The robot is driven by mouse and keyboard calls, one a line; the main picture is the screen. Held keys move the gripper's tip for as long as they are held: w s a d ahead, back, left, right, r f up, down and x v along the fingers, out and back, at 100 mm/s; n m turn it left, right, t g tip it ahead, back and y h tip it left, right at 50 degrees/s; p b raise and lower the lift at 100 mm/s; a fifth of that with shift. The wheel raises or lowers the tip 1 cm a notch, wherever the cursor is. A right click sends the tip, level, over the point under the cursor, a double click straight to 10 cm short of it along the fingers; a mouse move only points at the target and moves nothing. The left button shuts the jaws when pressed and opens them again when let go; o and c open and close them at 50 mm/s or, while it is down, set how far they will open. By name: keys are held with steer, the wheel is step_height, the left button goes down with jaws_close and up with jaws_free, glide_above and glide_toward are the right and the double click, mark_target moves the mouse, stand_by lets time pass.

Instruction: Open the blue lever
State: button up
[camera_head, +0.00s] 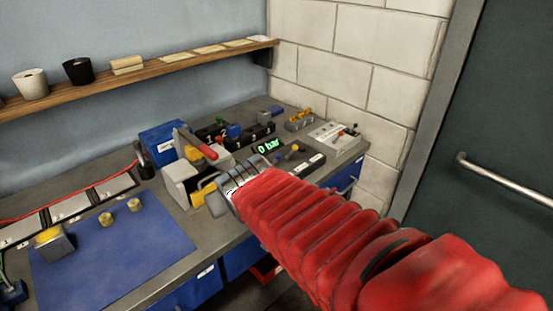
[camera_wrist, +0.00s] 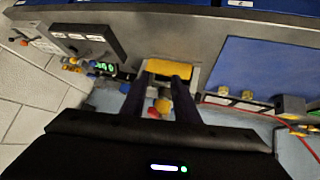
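A small blue part (camera_head: 234,131), which looks like the blue lever, is among the black numbered blocks at the back of the bench. A small blue part also shows in the wrist view (camera_wrist: 125,88), left of my fingers; I cannot tell if it is the same one. My gripper (camera_head: 216,194) is over the bench's front part, in front of and apart from the blue part. In the wrist view my gripper (camera_wrist: 165,84) has its two dark fingers apart, with a yellow bar (camera_wrist: 170,69) beyond the tips. Nothing is clearly held.
A grey machine with a red-handled lever (camera_head: 200,146) stands just behind my gripper. A display reading "0 bar" (camera_head: 269,146) is to the right. A blue mat (camera_head: 115,245) with yellow pieces lies at left. A shelf (camera_head: 150,71) and a door (camera_head: 490,130) flank the bench.

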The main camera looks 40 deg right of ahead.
steer(key=w+d+f+t+h, duration=0.2)
steer(key=w+d, duration=0.3)
steer(key=d, duration=0.6)
steer(key=t+y, duration=0.2)
steer(key=t, duration=0.2)
glide_toward(277, 159)
step_height(277, 159, down, 3)
steer(key=w, duration=0.2)
steer(key=s+t, duration=0.1)
steer(key=s+d+t, duration=0.1)
steer(key=s, duration=0.1)
steer(key=s+f+m+t+y, duration=0.1)
steer(key=s, duration=0.1)
steer(key=shift+s+d+t, duration=0.15)
steer(key=shift+d+t, duration=0.1)
steer(key=shift+t, duration=0.05)
steer(key=w, duration=0.4)
steer(key=w+d, duration=0.1)
steer(key=w, duration=0.4)
steer(key=w+d, duration=0.1)
steer(key=w, duration=0.3)
steer(key=shift+w, duration=0.4)
